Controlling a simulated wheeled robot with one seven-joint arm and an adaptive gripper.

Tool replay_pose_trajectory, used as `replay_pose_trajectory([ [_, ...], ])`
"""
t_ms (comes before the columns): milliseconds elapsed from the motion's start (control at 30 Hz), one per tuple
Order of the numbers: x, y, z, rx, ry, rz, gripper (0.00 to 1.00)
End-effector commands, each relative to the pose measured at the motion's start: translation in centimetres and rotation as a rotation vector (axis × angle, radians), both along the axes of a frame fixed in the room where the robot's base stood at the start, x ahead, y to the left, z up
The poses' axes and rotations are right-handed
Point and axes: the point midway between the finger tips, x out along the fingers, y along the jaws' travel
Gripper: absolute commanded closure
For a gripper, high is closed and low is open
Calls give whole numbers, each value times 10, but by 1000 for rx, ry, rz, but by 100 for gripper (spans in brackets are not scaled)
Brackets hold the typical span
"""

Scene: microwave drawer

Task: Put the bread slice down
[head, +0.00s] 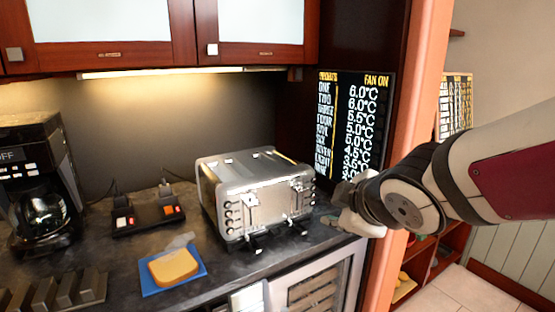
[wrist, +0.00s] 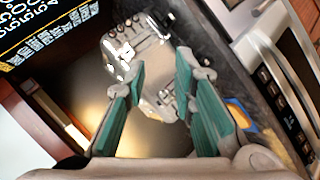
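The bread slice (head: 174,266) lies flat on a blue board (head: 150,285) on the dark counter, in front of the toaster. My gripper (head: 347,205) is to the right of the toaster, well apart from the bread. In the wrist view, the green-padded fingers of my gripper (wrist: 160,72) are spread, with nothing held between them.
A silver toaster (head: 262,195) stands at the counter's middle, close to my gripper. A coffee maker (head: 40,190), a small switch box (head: 148,215) and a dark rack (head: 60,292) are to the left. An orange-brown post (head: 405,130) stands behind my arm.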

Motion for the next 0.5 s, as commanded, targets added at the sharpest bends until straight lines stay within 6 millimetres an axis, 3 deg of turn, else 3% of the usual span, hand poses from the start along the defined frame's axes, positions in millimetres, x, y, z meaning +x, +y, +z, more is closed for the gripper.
replay_pose_trajectory([
  [33,-21,-25,9,58,45,-134,76],
  [100,-54,-54,11,147,126,-317,76],
  [200,-107,-80,10,285,242,-559,76],
  [400,-198,-90,4,515,444,-899,76],
  [500,-225,-86,2,578,510,-986,76],
])
